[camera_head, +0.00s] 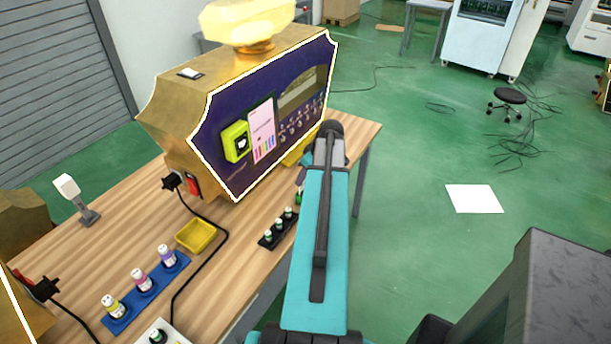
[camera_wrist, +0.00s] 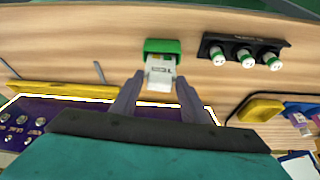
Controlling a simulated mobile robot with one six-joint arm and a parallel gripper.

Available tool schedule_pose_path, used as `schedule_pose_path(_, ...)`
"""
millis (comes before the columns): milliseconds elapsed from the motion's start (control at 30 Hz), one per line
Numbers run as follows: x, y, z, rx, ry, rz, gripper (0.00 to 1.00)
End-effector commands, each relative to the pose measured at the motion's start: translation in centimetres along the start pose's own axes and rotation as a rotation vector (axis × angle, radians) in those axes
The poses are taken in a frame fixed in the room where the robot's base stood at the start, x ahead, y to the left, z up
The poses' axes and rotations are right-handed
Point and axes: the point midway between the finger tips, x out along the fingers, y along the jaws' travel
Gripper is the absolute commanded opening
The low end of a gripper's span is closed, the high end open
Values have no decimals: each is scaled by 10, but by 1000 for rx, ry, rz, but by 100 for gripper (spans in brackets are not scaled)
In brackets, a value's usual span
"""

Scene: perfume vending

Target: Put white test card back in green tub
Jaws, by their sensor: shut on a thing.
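The white test card (camera_wrist: 161,77), with dark print, is held between the two fingers of my gripper (camera_wrist: 160,82) in the wrist view. The small green tub (camera_wrist: 152,45) is on the wooden table directly beyond the fingers. The card's far end overlaps the tub's near side in that view; I cannot tell if it is inside or only above it. In the head view my arm hides the card and most of my gripper, and a bit of green (camera_head: 299,196) shows just left of the arm.
A black rack (camera_head: 278,228) with several small bottles stands close to the tub. A yellow tray (camera_head: 197,236) and a blue rack (camera_head: 122,315) with three bottles are farther left. The large gold and purple vending machine (camera_head: 230,110) stands behind. A black cable crosses the table.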

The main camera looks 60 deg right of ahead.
Motion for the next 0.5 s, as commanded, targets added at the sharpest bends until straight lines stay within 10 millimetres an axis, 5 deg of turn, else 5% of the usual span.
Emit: schedule_pose_path(500,10,0,4,0,0,0,20)
